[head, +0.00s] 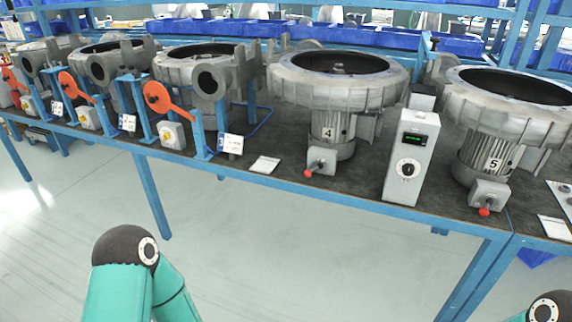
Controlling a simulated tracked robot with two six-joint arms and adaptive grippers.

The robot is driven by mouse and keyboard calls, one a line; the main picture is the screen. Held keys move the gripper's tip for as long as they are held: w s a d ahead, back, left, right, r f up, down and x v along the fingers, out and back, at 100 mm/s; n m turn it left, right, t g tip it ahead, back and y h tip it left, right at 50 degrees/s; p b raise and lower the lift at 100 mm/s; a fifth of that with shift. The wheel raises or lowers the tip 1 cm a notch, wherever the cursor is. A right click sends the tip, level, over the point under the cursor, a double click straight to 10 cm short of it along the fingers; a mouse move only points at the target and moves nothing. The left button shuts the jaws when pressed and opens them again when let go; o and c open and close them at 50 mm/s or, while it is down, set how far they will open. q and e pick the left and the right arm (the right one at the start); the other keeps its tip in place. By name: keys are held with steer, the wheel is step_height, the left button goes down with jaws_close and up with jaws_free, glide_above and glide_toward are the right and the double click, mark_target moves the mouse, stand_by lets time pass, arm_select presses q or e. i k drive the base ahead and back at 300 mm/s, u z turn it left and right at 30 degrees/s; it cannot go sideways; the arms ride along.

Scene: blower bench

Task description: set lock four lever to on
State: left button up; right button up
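The blower marked 4 (328,132) stands on the bench, its grey bowl open at the top. A small grey box (321,160) is at its front foot, with a red-tipped lever (308,173) at the box's lower left. The lever's on or off marking is too small to read. Neither of my grippers shows; only part of my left arm is at the lower left and a bit of my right arm at the lower right corner. Both are apart from the lever.
The blower marked 5 (493,163) has a similar red-tipped lever (484,212). A grey control box (411,155) with a green display and dial stands between the blowers. Orange levers (158,97) on blue posts are at the left. A white card (264,165) lies at the bench's front edge.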

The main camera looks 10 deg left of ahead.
mark_target(307, 173)
steer(key=u, duration=0.15)
steer(key=i, duration=1.6)
steer(key=z, duration=0.4)
